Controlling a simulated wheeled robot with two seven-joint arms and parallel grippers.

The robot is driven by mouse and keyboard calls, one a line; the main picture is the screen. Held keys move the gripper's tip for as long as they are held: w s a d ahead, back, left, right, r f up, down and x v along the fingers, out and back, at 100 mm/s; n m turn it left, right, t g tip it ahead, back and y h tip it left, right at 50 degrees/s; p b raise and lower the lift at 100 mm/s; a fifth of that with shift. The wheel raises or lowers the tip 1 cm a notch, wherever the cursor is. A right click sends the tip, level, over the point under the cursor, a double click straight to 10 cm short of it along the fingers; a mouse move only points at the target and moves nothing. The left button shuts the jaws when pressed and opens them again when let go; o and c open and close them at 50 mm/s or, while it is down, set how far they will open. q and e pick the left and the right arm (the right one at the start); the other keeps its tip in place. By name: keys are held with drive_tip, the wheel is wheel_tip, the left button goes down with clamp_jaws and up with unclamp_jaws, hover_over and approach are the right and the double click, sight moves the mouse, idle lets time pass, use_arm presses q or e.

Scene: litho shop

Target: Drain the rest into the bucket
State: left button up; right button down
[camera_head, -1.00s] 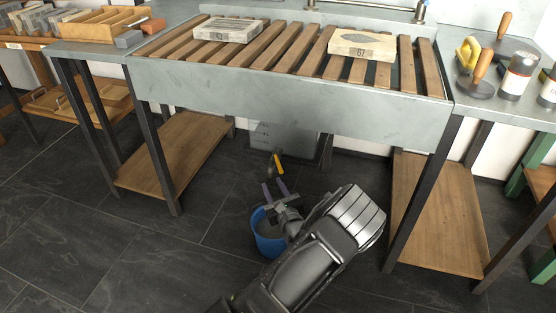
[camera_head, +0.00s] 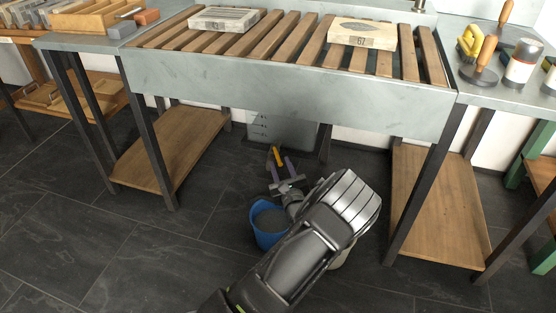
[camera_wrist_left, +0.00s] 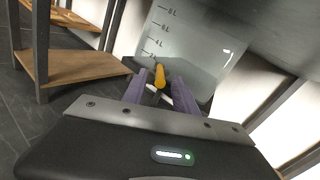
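A grey translucent tank (camera_head: 290,132) with litre marks stands under the sink; it also shows in the left wrist view (camera_wrist_left: 195,45). Its tap has a yellow-orange lever (camera_head: 277,156), also in the left wrist view (camera_wrist_left: 160,75). A blue bucket (camera_head: 262,238) with grey contents stands on the floor just in front of it, partly hidden by my left arm. My left gripper (camera_head: 280,166) is open at the tap, its purple fingers on either side of the lever with gaps visible in the left wrist view (camera_wrist_left: 159,88). My right gripper is not in view.
The slatted sink (camera_head: 290,85) hangs over the tank and carries two pale stone blocks. Dark table legs and low wooden shelves (camera_head: 435,205) stand on both sides. The tiled floor (camera_head: 130,245) at the left is clear.

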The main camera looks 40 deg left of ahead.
sight(274, 148)
use_arm(q)
drive_tip(key=shift+b+x, duration=0.5)
drive_tip(key=shift+x, duration=1.65)
drive_tip(key=shift+c, duration=0.4)
clamp_jaws()
